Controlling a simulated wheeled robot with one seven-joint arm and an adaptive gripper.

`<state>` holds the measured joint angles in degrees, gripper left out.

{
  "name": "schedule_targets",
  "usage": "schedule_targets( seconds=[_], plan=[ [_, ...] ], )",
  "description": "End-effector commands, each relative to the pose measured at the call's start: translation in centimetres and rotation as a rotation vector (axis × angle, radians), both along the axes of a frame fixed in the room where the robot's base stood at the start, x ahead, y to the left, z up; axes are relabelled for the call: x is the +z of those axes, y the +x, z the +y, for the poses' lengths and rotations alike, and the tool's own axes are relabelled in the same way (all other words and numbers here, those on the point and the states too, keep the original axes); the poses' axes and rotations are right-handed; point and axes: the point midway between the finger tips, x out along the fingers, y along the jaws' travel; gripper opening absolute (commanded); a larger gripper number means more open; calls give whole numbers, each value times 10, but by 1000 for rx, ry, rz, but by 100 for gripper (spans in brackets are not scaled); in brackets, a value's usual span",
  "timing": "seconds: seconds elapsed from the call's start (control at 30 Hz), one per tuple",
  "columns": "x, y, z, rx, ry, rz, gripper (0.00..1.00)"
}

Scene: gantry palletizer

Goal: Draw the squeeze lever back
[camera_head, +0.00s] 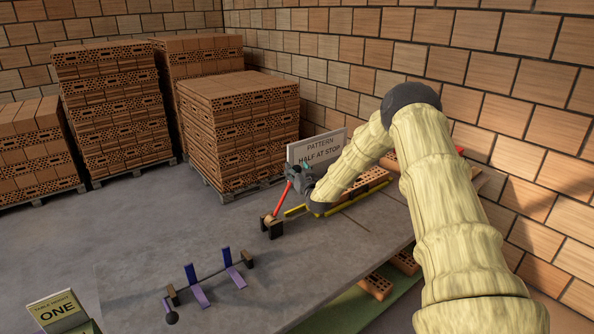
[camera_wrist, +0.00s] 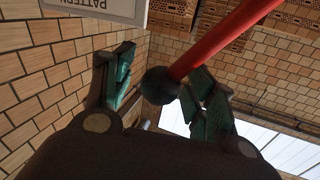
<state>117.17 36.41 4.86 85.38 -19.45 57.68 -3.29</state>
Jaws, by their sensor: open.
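The squeeze lever is a red rod (camera_head: 281,200) that rises from a small dark and wooden block (camera_head: 271,226) on the grey table. In the wrist view the red rod (camera_wrist: 222,42) comes in from the upper right and ends in a black ball knob (camera_wrist: 160,86). My gripper (camera_head: 299,178) is at the lever's top end. In the wrist view my gripper (camera_wrist: 164,90) is open, with the knob showing between its teal-padded fingers. The rod crosses in front of the right finger. I cannot tell whether either finger touches the knob. My arm hides part of the table behind it.
Yellow rails (camera_head: 340,208) and bricks (camera_head: 362,186) lie beside the lever. A sign (camera_head: 318,147) reading "PATTERN HALF AT STOP" stands behind. A rod with purple paddles (camera_head: 191,274) lies at the table's front left. Brick pallets (camera_head: 240,125) stand behind; the table's middle (camera_head: 300,265) is clear.

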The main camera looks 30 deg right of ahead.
Motion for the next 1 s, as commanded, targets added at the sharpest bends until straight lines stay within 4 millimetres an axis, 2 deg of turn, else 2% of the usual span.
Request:
schedule_targets(
  seconds=[0.2, 0.5, 0.77, 1.0],
  plan=[
    [0, 0, 0, 0, 0, 0, 56],
    [0, 0, 0, 0, -1, 0, 2],
    [1, 0, 3, 0, -14, -1, 0],
    [9, -1, 20, 2, -95, -7, 0]
  ],
)
